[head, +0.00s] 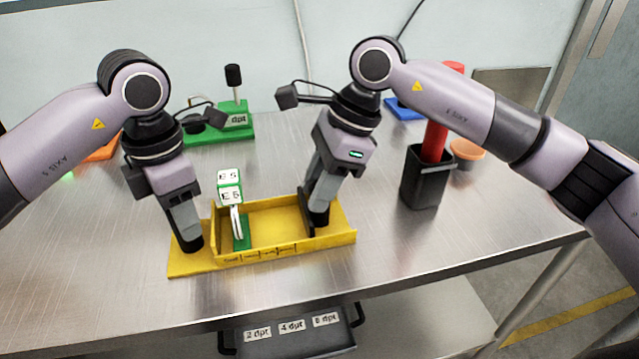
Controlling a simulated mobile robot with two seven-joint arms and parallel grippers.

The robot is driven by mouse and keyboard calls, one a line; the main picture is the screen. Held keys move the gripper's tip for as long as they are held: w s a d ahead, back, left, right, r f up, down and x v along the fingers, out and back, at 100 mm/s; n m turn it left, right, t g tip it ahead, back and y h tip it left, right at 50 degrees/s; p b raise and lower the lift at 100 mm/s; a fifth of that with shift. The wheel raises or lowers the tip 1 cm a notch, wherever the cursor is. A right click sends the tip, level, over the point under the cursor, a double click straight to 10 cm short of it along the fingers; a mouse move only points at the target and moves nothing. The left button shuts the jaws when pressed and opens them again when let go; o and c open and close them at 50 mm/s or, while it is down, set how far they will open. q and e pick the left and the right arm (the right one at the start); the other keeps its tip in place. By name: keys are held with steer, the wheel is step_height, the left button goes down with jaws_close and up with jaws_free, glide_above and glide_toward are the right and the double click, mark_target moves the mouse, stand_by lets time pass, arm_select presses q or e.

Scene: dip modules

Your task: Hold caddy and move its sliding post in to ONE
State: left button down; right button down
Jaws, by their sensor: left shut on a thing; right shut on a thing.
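The yellow caddy (285,257) lies on the metal table, with a row of small labels along its front edge, too small to read surely. My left gripper (190,246) is shut on the caddy at its left end. My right gripper (318,218) is shut low inside the caddy's right part, on what appears to be the sliding post; its fingers hide the post. A green and white piece (231,196) marked "E 5" stands in the caddy's left part, apart from the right gripper. Open caddy floor lies between them.
A black cup (424,180) with a red cylinder (434,140) stands to the right, near an orange bowl (466,150). A green block with a black-topped lever (234,110) is behind. A dark tray (290,335) with labelled cards sits below the table's front edge.

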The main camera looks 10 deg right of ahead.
mark_target(305, 205)
steer(key=a, duration=0.7)
steer(key=shift+s, duration=0.1)
steer(key=shift+d, duration=0.1)
steer(key=c, duration=0.8)
jaws_free()
steer(key=v, duration=1.2)
steer(key=shift+d, duration=0.1)
steer(key=shift+c, duration=0.2)
